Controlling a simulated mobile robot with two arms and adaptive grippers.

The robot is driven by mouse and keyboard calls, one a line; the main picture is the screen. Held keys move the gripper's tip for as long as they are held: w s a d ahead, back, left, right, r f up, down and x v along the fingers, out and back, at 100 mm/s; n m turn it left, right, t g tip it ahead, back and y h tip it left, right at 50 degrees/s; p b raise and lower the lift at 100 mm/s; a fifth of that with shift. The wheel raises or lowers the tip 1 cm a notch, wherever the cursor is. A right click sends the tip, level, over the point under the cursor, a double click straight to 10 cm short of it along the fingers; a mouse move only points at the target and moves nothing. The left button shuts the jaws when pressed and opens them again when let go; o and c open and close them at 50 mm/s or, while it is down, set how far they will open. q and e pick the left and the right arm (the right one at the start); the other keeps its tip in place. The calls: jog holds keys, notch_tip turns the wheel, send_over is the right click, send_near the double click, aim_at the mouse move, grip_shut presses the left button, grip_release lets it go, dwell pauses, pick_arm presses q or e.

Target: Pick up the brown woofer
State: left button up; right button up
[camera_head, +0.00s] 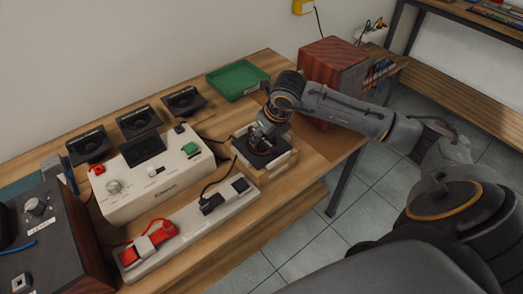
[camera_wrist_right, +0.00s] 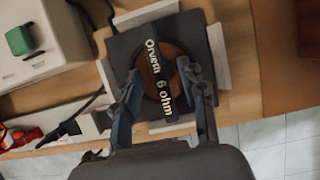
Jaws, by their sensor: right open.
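The brown woofer (camera_wrist_right: 178,52) shows in the right wrist view as a brown round cone in a dark square frame, with a black bar across it lettered "Orveth 6 ohm". It sits on a white-edged holder (camera_wrist_right: 218,55) on the wooden table. My right gripper (camera_wrist_right: 160,82) is open above the woofer, its fingers apart over the cone with the bar between them. I cannot tell whether the fingers touch it. In the head view my right gripper (camera_head: 262,138) comes down over the woofer (camera_head: 264,158) and hides much of it. My left gripper is not in view.
A white tester (camera_head: 155,172) stands left of the holder, with a white strip (camera_head: 190,228) in front. Several dark speaker units, including one at the back (camera_head: 185,100), line the wall side. A green tray (camera_head: 238,80) and a reddish-brown box (camera_head: 332,62) stand behind.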

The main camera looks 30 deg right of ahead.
jog(key=shift+f, duration=0.15)
dwell(0.4)
grip_shut()
jog(key=shift+w, duration=0.1)
